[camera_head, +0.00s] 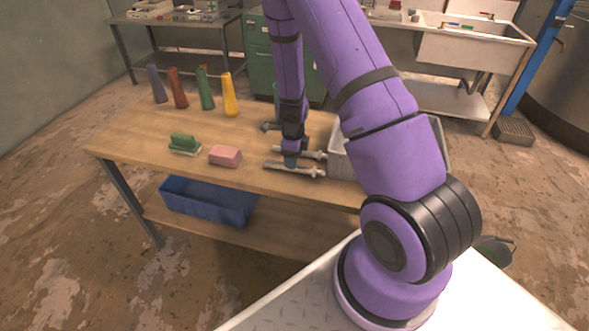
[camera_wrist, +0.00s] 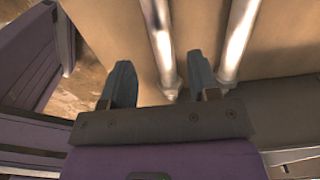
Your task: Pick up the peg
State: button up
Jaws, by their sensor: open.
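Two slim metallic rods lie on the wooden table below my gripper (camera_head: 290,162), a near rod (camera_head: 307,171) and a far rod (camera_head: 313,154). I cannot tell which of them is the peg. In the wrist view my gripper (camera_wrist: 161,70) is open and empty. One rod (camera_wrist: 158,35) runs into the gap between the two blue-grey fingers. The other rod (camera_wrist: 240,35) lies outside, to the right of the right finger. My gripper is low over the table; whether a finger touches a rod is unclear. My arm hides part of the table.
A grey metal bin (camera_head: 340,160) stands right of the rods, partly behind my arm. A pink block (camera_head: 225,155) and a green brush-like item (camera_head: 184,144) lie to the left. Several coloured bottles (camera_head: 205,92) stand at the back left. A blue crate (camera_head: 208,203) sits on the lower shelf.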

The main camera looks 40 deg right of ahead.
jog(key=shift+d+f, duration=0.2)
jog(key=shift+f, duration=2.15)
jog(key=shift+c, duration=0.5)
grip_shut()
